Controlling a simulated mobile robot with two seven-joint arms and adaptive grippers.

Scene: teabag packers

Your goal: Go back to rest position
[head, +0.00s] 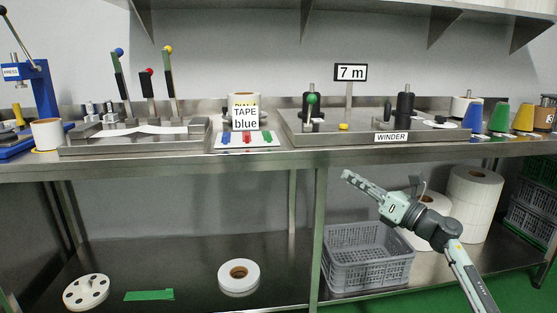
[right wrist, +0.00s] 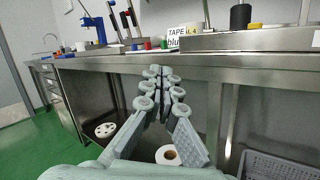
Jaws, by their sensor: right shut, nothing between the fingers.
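My right gripper (head: 348,177) is shut and empty. In the head view it hangs in front of the bench, below the worktop's front edge and above the grey crate, with its fingers pointing up and left. In the right wrist view its closed fingers (right wrist: 158,75) point toward the steel bench (right wrist: 250,68), with the lower shelf beneath. My left gripper is not in either view.
The steel worktop (head: 250,153) carries a winder (head: 385,125), coloured levers (head: 150,95) and a blue press (head: 42,90). Below are a grey crate (head: 368,270), large white rolls (head: 475,200), a tape roll (head: 238,277) and a holed white disc (head: 86,292).

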